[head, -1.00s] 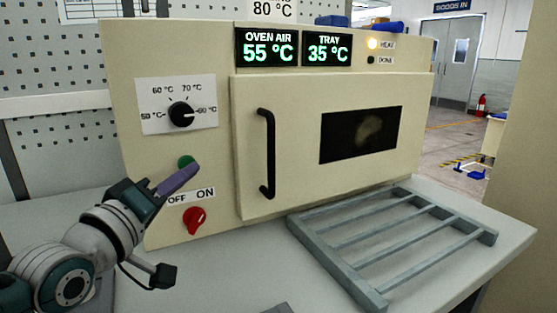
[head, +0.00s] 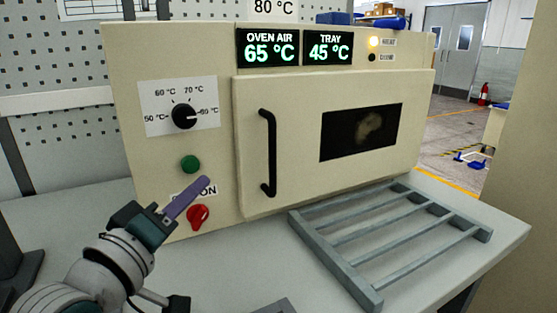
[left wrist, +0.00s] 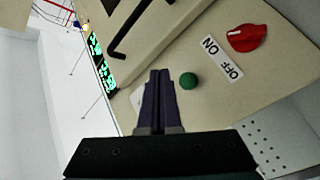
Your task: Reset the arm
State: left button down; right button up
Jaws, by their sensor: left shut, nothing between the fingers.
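My left gripper (head: 187,198) is shut and empty in front of the beige oven's control panel. I see no contact with the panel.
The oven (head: 228,150) has a shut door with a black handle (head: 268,152). Its displays read oven air 65 °C (head: 268,47) and tray 45 °C (head: 328,47). The dial (head: 184,116) points toward the 80 °C side. A grey rack (head: 392,240) lies on the bench at right.

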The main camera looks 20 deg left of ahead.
pick_arm(q)
jog(key=shift+d, duration=0.1)
dwell(0.3)
jog(key=s+d+f+m+g+h+p, duration=0.3)
jog(key=s+d+m+g+p, duration=0.1)
jog(key=s+d+m+g, duration=0.45)
jog(key=s+r+m+g+y+p, duration=0.15)
jog(key=s+m+g+p, duration=0.35)
jog(key=s, duration=0.9)
notch_tip(320, 180, up, 39)
jog(key=s+g+p, duration=0.1)
jog(key=s+p, duration=0.1)
jog(key=p, duration=3.3)
jog(key=shift+s+d+n+g+p, duration=0.15)
jog(key=shift+d+n+g+p, duration=0.1)
jog(key=shift+n+g+p, duration=0.15)
